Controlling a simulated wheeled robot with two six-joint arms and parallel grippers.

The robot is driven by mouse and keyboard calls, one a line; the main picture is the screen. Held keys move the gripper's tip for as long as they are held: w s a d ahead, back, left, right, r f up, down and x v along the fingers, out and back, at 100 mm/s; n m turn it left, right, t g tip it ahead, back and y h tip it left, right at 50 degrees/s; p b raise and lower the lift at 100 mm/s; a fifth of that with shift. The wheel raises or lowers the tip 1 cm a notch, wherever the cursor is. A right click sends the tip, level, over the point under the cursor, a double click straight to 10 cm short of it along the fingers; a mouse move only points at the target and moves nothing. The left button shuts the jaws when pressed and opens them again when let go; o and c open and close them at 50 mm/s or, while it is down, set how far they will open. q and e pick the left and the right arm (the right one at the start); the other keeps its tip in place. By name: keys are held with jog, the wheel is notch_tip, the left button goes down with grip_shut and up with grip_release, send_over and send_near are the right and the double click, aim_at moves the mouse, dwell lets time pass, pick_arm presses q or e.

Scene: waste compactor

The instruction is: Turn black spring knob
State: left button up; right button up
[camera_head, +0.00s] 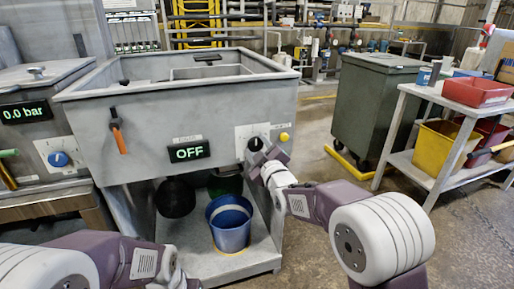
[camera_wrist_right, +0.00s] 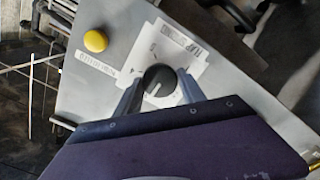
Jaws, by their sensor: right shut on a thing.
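The black spring knob (camera_head: 255,144) is on a white plate on the front of the grey machine, right of a display reading OFF (camera_head: 189,152). In the right wrist view the round knob (camera_wrist_right: 158,80) has a pale pointer line and sits between the two fingers. My right gripper (camera_head: 262,153) is shut on the knob; its fingers (camera_wrist_right: 159,84) are on either side of it in the right wrist view. My left arm (camera_head: 120,262) shows at the bottom left, but its gripper is out of view.
A yellow button (camera_head: 284,137) is right of the knob; it also shows in the wrist view (camera_wrist_right: 96,41). An orange-handled lever (camera_head: 118,137) hangs on the machine's front. A blue bucket (camera_head: 230,224) stands on the shelf below. A green bin (camera_head: 372,108) and a cart (camera_head: 436,157) stand right.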

jog(key=shift+m, duration=0.3)
jog(key=m+b, duration=0.1)
jog(key=m, duration=0.4)
jog(key=shift+f+m, duration=0.1)
jog(key=shift+m, duration=0.2)
jog(key=m+b, duration=0.1)
jog(key=m, duration=1)
jog(key=shift+b, duration=0.4)
jog(key=m, duration=0.3)
jog(key=shift+m, duration=0.3)
jog(key=m+b, duration=0.1)
jog(key=m, duration=0.5)
jog(key=o, duration=1.3)
jog(key=shift+o, duration=0.2)
jog(key=shift+s, duration=0.1)
